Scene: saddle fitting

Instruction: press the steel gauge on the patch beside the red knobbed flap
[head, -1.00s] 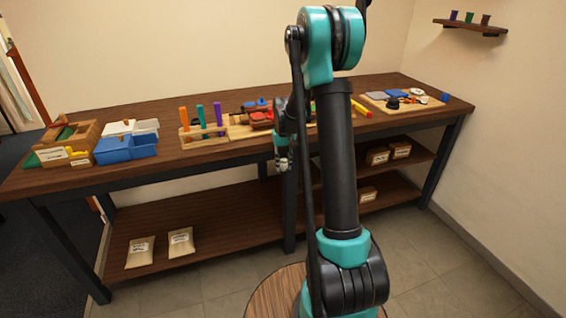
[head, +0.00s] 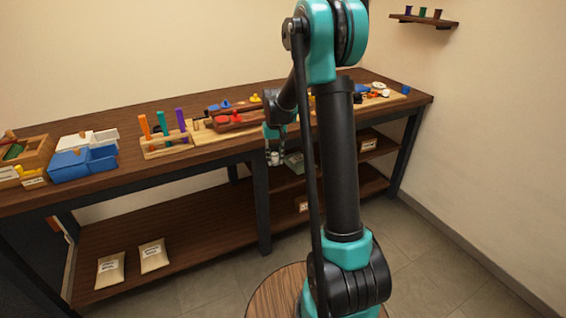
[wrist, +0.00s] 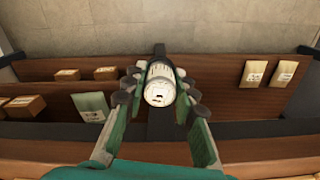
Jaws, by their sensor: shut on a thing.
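My gripper (wrist: 158,95) is shut on the steel gauge (wrist: 160,84), a pale cylinder with dark lettering and a round end face, in the wrist view. In the head view my gripper (head: 273,155) hangs at the bench's front edge, and the gauge's tip shows small and pale there. The red knobbed flap (head: 229,120) lies on a long wooden board on the bench, to the left of and beyond my gripper. The patch beside it is too small to make out.
Left on the bench (head: 110,188) are a peg rack (head: 165,146) with orange, green and purple pegs, blue boxes (head: 83,163) and a wooden crate. A blue knob and a yellow one show near the red. Packets and boxes lie on the lower shelves.

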